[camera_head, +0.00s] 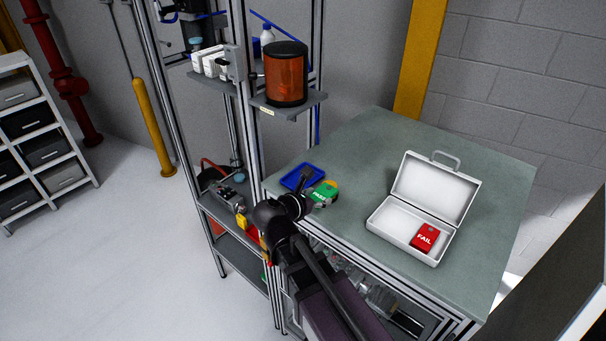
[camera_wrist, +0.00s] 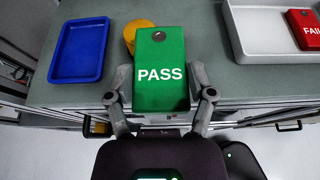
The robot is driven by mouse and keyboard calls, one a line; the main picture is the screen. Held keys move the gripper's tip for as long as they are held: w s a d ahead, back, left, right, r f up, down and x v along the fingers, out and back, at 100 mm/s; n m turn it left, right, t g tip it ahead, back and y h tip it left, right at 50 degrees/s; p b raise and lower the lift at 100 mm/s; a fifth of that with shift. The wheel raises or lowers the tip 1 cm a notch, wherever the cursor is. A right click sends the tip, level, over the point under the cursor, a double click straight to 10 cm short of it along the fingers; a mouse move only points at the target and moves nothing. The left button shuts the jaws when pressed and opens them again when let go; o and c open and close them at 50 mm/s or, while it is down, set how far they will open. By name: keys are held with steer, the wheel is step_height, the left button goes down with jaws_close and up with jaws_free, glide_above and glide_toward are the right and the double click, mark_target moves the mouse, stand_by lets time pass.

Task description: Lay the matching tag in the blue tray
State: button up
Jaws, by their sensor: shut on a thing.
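My gripper (camera_wrist: 160,108) is shut on a green tag (camera_wrist: 160,62) that reads PASS, with one finger on each side of it. The green tag also shows in the head view (camera_head: 325,193), just right of the wrist. The blue tray (camera_wrist: 79,52) is to the left of the held tag in the wrist view, and looks empty there. A red tag (camera_head: 425,237) reading FAIL lies in an open white case (camera_head: 388,221) at the right of the bench.
The grey-green bench top (camera_head: 345,150) is mostly clear. A yellow round thing (camera_wrist: 129,36) is just behind the green tag. A metal shelf rack with an orange cylinder (camera_head: 286,73) stands at the bench's left, close to the tray.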

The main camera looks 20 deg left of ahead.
steer(key=shift+w, duration=0.35)
steer(key=b, duration=0.1)
glide_above(299, 182)
steer(key=s, duration=0.1)
steer(key=shift+d+f, duration=0.35)
steer(key=shift+f, duration=0.3)
steer(key=shift+w+a, duration=0.25)
steer(key=shift+w, duration=0.05)
steer(key=shift+w+a+f+b, duration=0.15)
steer(key=shift+w+f+b, duration=0.05)
steer(key=shift+f+b, duration=1.65)
steer(key=shift+b, duration=0.2)
steer(key=shift+f+b, duration=0.6)
